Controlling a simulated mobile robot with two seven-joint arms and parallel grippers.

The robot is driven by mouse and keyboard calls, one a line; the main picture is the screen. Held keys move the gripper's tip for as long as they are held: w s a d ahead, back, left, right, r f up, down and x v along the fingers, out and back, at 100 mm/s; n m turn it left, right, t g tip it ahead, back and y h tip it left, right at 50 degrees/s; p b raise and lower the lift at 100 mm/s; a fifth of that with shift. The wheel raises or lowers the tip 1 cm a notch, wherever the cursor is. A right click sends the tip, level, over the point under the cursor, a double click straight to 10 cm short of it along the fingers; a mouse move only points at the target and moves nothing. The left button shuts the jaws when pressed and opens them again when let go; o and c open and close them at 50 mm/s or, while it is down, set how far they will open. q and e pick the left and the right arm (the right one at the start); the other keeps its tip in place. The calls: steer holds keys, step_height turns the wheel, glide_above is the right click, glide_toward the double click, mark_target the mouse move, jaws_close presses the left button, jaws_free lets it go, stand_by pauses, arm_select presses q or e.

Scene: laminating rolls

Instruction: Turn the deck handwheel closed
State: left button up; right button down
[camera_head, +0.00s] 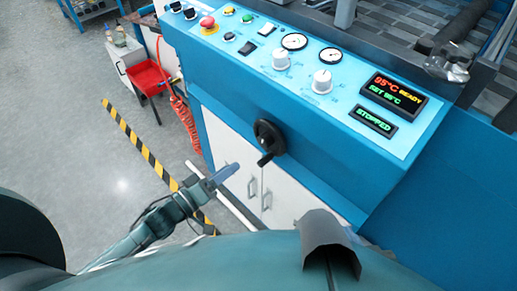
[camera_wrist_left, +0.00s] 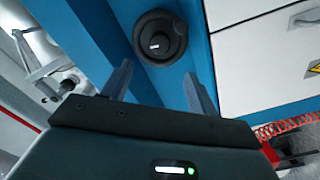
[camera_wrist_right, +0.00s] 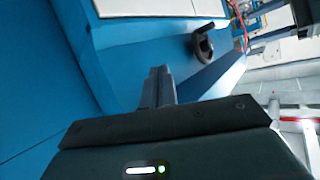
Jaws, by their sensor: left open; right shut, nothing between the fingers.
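The deck handwheel (camera_head: 268,138) is a small black wheel with a crank handle on the blue front panel of the machine. My left gripper (camera_head: 226,173) is to its lower left in the head view, apart from it. In the left wrist view the handwheel (camera_wrist_left: 160,38) lies beyond the open, empty fingers (camera_wrist_left: 158,80), roughly in line with the gap. My right gripper (camera_wrist_right: 158,82) is shut and empty in the right wrist view. The handwheel (camera_wrist_right: 203,47) shows there beyond its fingertips, to the upper right. I cannot make out the right gripper in the head view.
Above the handwheel is a control panel (camera_head: 255,65) with knobs, gauges and a red stop button (camera_head: 208,22). A display (camera_head: 393,96) reads 95°C READY; another (camera_head: 374,121) reads STOPPED. White cabinet doors (camera_head: 235,165) are below.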

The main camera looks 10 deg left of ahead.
mark_target(262, 143)
arm_select(q)
steer(key=x, duration=1)
steer(key=shift+b, duration=0.4)
steer(key=shift+w+d, duration=0.4)
steer(key=shift+w, duration=0.25)
arm_select(e)
steer(key=shift+d+r, duration=0.15)
steer(key=shift+d, duration=0.15)
arm_select(q)
steer(key=shift+c, duration=0.2)
steer(key=c, duration=1)
steer(key=shift+o, duration=0.2)
arm_select(e)
steer(key=shift+a, duration=0.1)
